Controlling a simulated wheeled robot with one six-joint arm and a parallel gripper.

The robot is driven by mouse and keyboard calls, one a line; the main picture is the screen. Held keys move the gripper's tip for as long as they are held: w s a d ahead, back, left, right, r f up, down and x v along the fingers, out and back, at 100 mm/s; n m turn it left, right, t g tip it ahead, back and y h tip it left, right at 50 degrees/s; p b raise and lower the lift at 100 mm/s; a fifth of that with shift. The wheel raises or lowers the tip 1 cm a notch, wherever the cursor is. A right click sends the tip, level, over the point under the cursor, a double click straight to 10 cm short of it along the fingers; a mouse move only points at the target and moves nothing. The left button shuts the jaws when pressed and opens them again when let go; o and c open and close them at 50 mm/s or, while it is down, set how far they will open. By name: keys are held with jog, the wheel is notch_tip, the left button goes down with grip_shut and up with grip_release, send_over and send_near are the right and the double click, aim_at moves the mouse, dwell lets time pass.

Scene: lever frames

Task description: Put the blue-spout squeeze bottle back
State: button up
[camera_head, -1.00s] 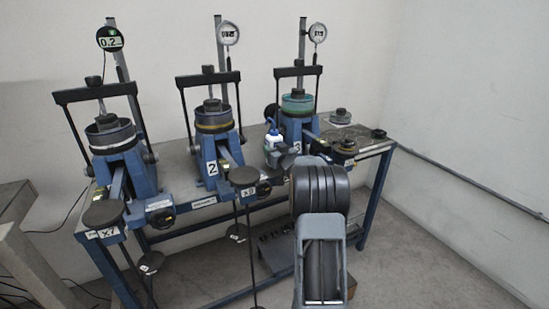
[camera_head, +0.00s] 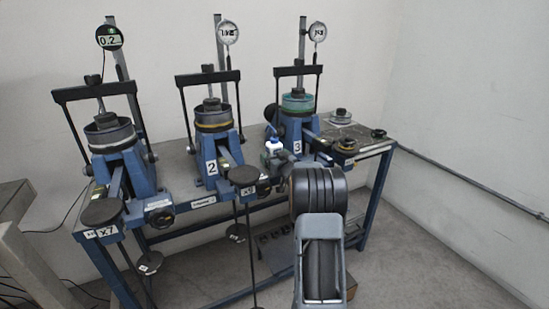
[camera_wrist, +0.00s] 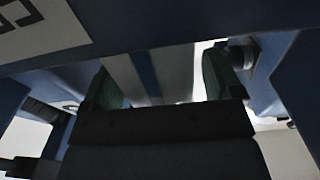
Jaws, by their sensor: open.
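The blue-spout squeeze bottle (camera_head: 273,145) stands upright at the lever frame marked 3 (camera_head: 297,124), near the table's front edge in the head view. Its body looks white and blue, with a thin blue spout on top. My arm reaches in from the lower right, and its end is close to the bottle's right side; whether they touch I cannot tell. In the wrist view my gripper (camera_wrist: 161,85) is open, its two green-lined fingers apart. Pale and blue surfaces show behind the fingers; I cannot make out the bottle for certain there.
Frame 2 (camera_head: 212,146) stands left of the bottle, with another frame (camera_head: 121,160) farther left. Blue frame parts and a white label (camera_wrist: 42,28) crowd the wrist view. Round dishes (camera_head: 346,145) lie at the table's right end. Floor at the right is clear.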

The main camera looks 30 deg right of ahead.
jog(key=shift+r, duration=0.1)
jog(key=shift+s+r, duration=0.1)
jog(key=shift+s, duration=0.05)
jog(key=s+a, duration=0.1)
jog(key=s, duration=1)
jog(key=shift+s+a, duration=0.3)
jog(key=shift+a, duration=0.05)
